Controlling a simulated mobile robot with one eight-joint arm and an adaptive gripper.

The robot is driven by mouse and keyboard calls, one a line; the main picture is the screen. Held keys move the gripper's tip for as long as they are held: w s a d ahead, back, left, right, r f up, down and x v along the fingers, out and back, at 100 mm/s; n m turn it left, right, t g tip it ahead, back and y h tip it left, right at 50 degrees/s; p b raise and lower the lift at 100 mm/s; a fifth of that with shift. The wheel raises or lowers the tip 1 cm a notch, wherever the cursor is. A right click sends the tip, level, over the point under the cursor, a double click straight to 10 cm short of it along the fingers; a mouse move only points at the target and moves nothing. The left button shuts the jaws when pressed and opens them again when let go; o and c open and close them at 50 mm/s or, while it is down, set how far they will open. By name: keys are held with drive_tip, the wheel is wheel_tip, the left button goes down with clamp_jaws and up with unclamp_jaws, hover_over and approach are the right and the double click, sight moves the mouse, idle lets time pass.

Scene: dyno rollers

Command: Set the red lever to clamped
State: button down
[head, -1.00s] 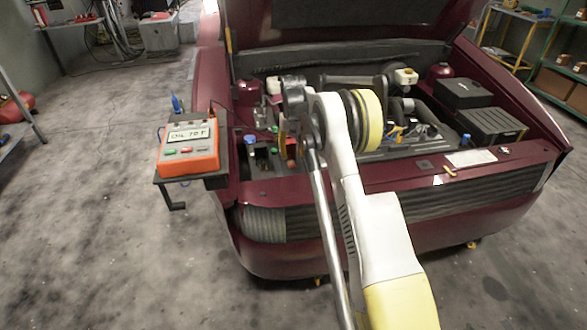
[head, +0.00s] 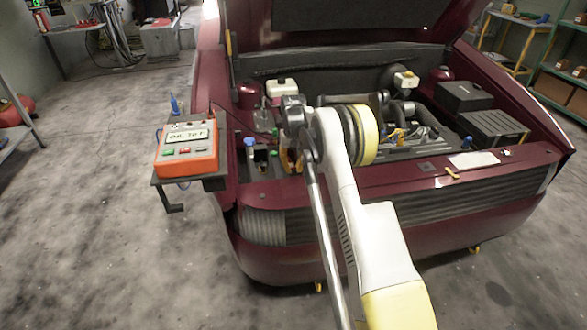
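The open engine bay of a dark red car lies ahead in the head view. My gripper (head: 291,160) is low over the front left of the bay, just right of a blue-capped part (head: 250,142). It is mostly hidden behind my arm and small in the view, so its fingers and anything between them cannot be made out. I cannot pick out the red lever for certain; that spot is largely covered by my arm.
An orange tester box (head: 188,150) with a display stands on a small shelf at the car's left front corner, close to my arm. The car's front edge (head: 400,178) runs below my arm. Black boxes (head: 493,127) fill the bay's right side.

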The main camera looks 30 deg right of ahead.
drive_tip(key=shift+s+f+t, duration=0.2)
drive_tip(key=shift+t, duration=0.7)
drive_tip(key=t, duration=0.1)
drive_tip(key=f+t+h+b, duration=0.1)
drive_tip(key=shift+s+t, duration=0.1)
drive_tip(key=shift+t, duration=0.2)
drive_tip(key=shift+r+t, duration=0.1)
drive_tip(key=shift+t, duration=0.2)
drive_tip(key=c, duration=1.3)
unclamp_jaws()
drive_tip(key=shift+r, duration=0.1)
drive_tip(key=v, duration=1.2)
drive_tip(key=shift+a, duration=0.3)
